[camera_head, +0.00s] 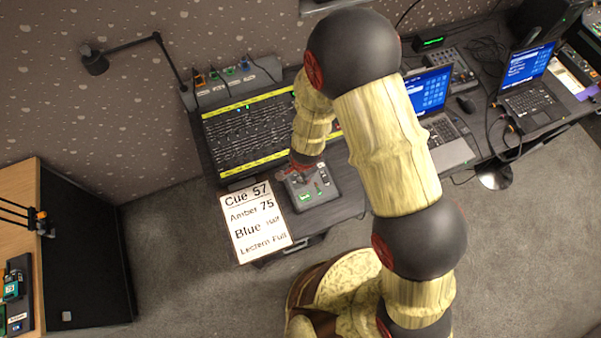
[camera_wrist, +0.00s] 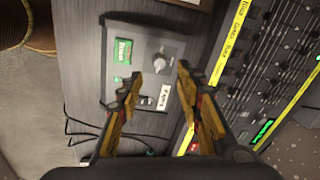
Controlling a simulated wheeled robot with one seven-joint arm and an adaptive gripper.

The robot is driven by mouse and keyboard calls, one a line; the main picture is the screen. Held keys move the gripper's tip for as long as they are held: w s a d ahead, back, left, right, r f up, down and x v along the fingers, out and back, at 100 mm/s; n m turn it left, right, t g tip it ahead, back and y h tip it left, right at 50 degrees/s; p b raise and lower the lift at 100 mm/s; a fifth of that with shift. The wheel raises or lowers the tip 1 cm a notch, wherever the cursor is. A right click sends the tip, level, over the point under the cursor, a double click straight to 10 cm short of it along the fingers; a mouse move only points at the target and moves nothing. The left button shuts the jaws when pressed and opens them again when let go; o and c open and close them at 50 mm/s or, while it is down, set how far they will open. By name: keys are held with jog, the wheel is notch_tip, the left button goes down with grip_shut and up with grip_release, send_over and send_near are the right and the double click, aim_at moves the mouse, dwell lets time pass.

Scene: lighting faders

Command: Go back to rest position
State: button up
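My gripper (camera_wrist: 158,92) shows in the wrist view with its two fingers apart and nothing between them. It is over a small grey control box (camera_wrist: 146,50) that has a green label, a knob (camera_wrist: 160,62) and small switches. In the head view my gripper (camera_head: 300,168) is at the far edge of the same box (camera_head: 318,190), partly hidden by my wrist. I cannot tell whether the fingertips touch the box. My arm reaches over the desk from the lower right.
A fader console (camera_head: 235,135) with yellow strips lies behind the box. A cue sheet (camera_head: 254,222) is at the desk's front edge. Two laptops (camera_head: 452,140) (camera_head: 532,104) stand to the right. A desk lamp (camera_head: 96,62) is at upper left. Floor in front is clear.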

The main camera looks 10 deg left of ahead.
dwell(0.7)
jog(key=s+d+r+n+g, duration=0.2)
jog(key=s+r+n+g, duration=0.25)
jog(key=s+n, duration=0.4)
jog(key=s+d+r+t+b, duration=0.2)
jog(key=d+r+t+b, duration=0.2)
jog(key=d+r+b, duration=0.3)
jog(key=s+d+r+t+h+b, duration=0.1)
jog(key=d+r+t+b, duration=0.3)
jog(key=d+r, duration=1.3)
jog(key=b+v, duration=0.3)
jog(key=shift+d, duration=0.25)
